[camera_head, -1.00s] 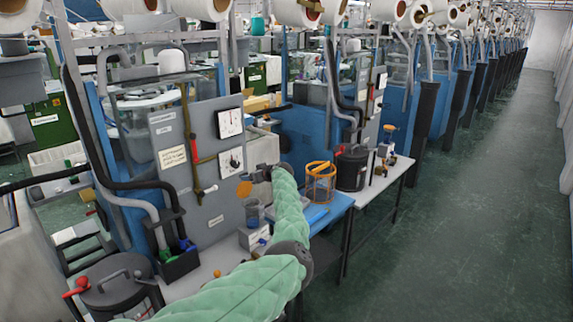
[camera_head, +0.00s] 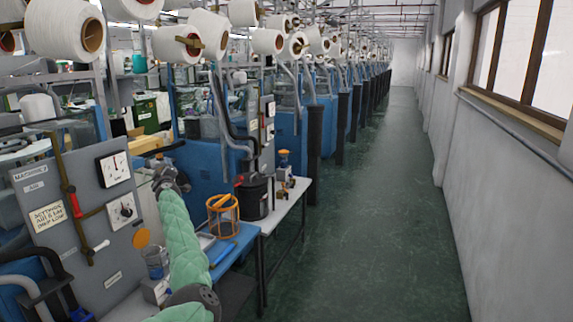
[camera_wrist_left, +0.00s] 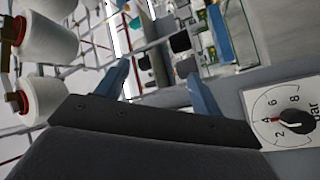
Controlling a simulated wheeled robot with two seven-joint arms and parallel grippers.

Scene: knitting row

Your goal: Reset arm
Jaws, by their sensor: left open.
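My left arm in its pale green padded sleeve rises from the bottom of the head view. Its gripper (camera_head: 165,172) is in the air, just right of the grey machine panel (camera_head: 75,240) with its two dials. In the left wrist view the two blue fingers of this gripper (camera_wrist_left: 160,86) stand wide apart with nothing between them. A white dial (camera_wrist_left: 290,112) marked in bar is at the right of that view, beside the gripper. My right gripper is not in view.
An orange wire basket (camera_head: 222,215) and a dark lidded canister (camera_head: 254,196) stand on benches right of my arm. White yarn cones (camera_head: 66,30) hang above. A clear green aisle (camera_head: 380,220) runs along a windowed wall (camera_head: 500,150).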

